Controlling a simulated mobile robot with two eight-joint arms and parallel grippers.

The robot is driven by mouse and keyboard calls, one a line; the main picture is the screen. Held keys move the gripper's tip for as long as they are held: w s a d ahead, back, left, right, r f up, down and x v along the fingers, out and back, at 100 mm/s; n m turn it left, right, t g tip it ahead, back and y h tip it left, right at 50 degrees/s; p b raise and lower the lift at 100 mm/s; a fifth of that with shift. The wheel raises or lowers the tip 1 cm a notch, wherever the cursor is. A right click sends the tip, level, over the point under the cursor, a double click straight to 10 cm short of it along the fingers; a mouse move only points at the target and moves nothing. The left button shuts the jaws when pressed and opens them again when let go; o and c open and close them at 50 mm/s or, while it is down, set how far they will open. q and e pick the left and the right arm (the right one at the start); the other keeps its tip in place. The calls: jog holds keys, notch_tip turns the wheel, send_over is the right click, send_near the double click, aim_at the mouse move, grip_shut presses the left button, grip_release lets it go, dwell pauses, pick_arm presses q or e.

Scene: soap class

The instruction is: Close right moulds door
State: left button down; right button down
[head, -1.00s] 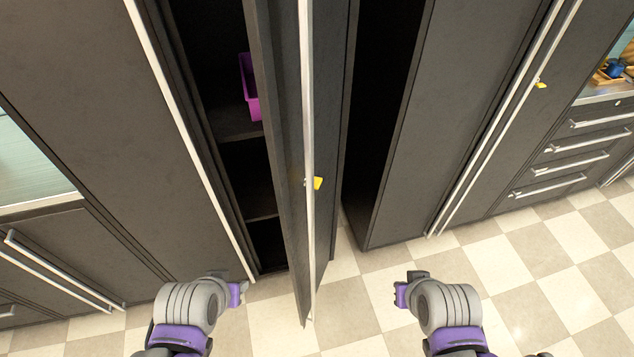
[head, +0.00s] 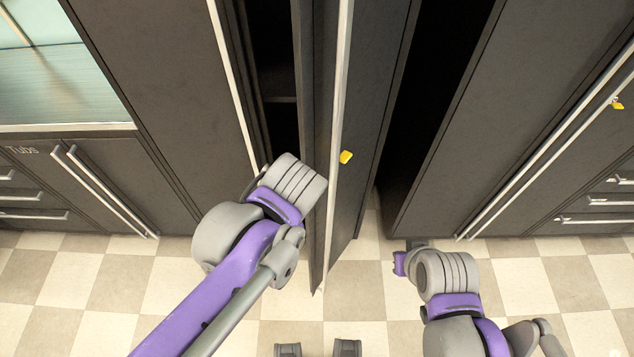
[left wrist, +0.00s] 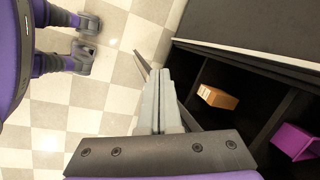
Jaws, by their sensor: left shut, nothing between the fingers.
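The right door (head: 375,125) of the dark cabinet stands swung open, nearly edge-on to the head view, with a long pale handle (head: 337,130) and a yellow tag (head: 346,157). My left gripper, its fingers (left wrist: 162,100) shut and empty, is at the opening side of this door. In the head view my left wrist hides its fingers. The dark door edge (left wrist: 141,63) shows behind the fingers in the left wrist view; I cannot tell whether they touch. My right gripper (head: 399,263) is low, right of the door and apart from it; its fingers are too small to judge.
The open cabinet holds an orange-brown box (left wrist: 217,97) and a purple bin (left wrist: 294,141). The left door (head: 160,90) looks closed. A dark gap lies right of the open door, before another tall cabinet (head: 510,120). The tiled floor (head: 355,290) in front is clear.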

pick_arm(q)
jog(key=d+r+m+t+y, duration=0.1)
jog(key=d+r+m+y, duration=0.1)
jog(key=d+r+m, duration=0.6)
jog(key=d+r+m+t+y, duration=0.25)
jog(key=d+r+m, duration=0.25)
jog(key=d, duration=0.5)
jog(key=a+r+p+x, duration=0.1)
jog(key=a+p+x, duration=0.1)
jog(key=x, duration=1)
jog(key=shift+a+r+g, duration=0.15)
jog(key=shift+a+g, duration=0.05)
jog(key=shift+g, duration=0.25)
pick_arm(e)
jog(key=r, duration=0.1)
jog(key=w+r, duration=0.1)
jog(key=r, duration=0.1)
jog(key=shift+w+d, duration=0.1)
jog(key=shift+w, duration=0.1)
pick_arm(q)
jog(key=shift+w, duration=0.1)
